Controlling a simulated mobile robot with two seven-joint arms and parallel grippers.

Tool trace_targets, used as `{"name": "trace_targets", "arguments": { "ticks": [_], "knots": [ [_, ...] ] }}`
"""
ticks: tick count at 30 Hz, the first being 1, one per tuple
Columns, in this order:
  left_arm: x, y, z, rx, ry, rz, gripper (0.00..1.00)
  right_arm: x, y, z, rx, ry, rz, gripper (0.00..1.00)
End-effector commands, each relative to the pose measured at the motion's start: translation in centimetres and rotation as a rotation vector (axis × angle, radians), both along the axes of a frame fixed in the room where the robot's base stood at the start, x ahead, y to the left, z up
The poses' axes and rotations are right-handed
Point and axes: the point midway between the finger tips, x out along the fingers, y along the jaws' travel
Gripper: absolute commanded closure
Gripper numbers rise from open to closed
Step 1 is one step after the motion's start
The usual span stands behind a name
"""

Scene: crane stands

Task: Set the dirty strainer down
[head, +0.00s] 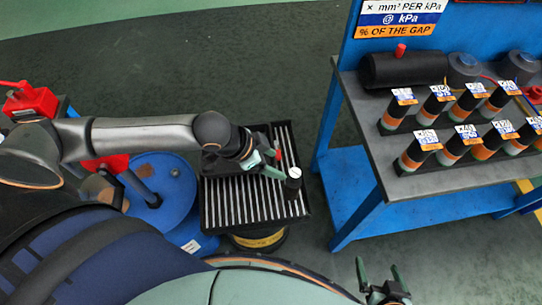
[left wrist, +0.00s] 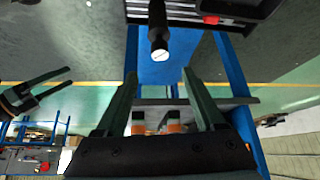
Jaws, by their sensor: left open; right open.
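A dark cylinder with a white round top, which looks like the dirty strainer (head: 293,186), stands at the right side of the black slatted tray (head: 222,203). In the left wrist view the strainer (left wrist: 158,30) shows beyond the fingertips, with nothing between the fingers. My left gripper (head: 268,163) is open and empty, just left of the strainer in the head view and apart from it in the left wrist view (left wrist: 160,73). My right gripper (head: 384,277) is open and empty at the bottom, over the floor. Dirt on the strainer is too small to tell.
A red-handled item (head: 279,152) lies at the tray's back edge. The tray sits on a dark drum beside a blue drum (head: 178,190). A blue-framed bench (head: 400,187) at right carries several labelled cylinders and a black roll (head: 400,70). Floor between tray and bench is clear.

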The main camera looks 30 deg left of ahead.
Motion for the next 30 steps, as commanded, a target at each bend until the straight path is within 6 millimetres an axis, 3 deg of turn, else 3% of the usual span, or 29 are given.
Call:
{"name": "trace_targets", "arguments": {
  "ticks": [4,10,14,20,24,30],
  "knots": [
    [-0.3,-1.6,-0.1,-0.049,-0.017,-0.005,0.29,0.0,0.0,0.0,0.0,0.0,0.0,0.0],
    [-0.2,-6.6,-1.3,-0.228,-0.107,0.047,0.29,0.0,0.0,0.0,0.0,0.0,0.0,0.0],
    [-0.4,-7.6,-2.7,-0.314,-0.169,0.157,0.29,0.0,0.0,0.0,0.0,0.0,0.0,0.0],
    [-2.9,-4.8,-7.1,-0.316,-0.216,0.38,0.29,0.0,0.0,0.0,0.0,0.0,0.0,0.0],
    [-6.2,-1.8,-10.3,-0.249,-0.214,0.505,0.29,0.0,0.0,0.0,0.0,0.0,0.0,0.0],
    [-9.3,0.7,-12.6,-0.178,-0.205,0.578,0.29,0.0,0.0,0.0,0.0,0.0,0.0,0.0]
  ]
}}
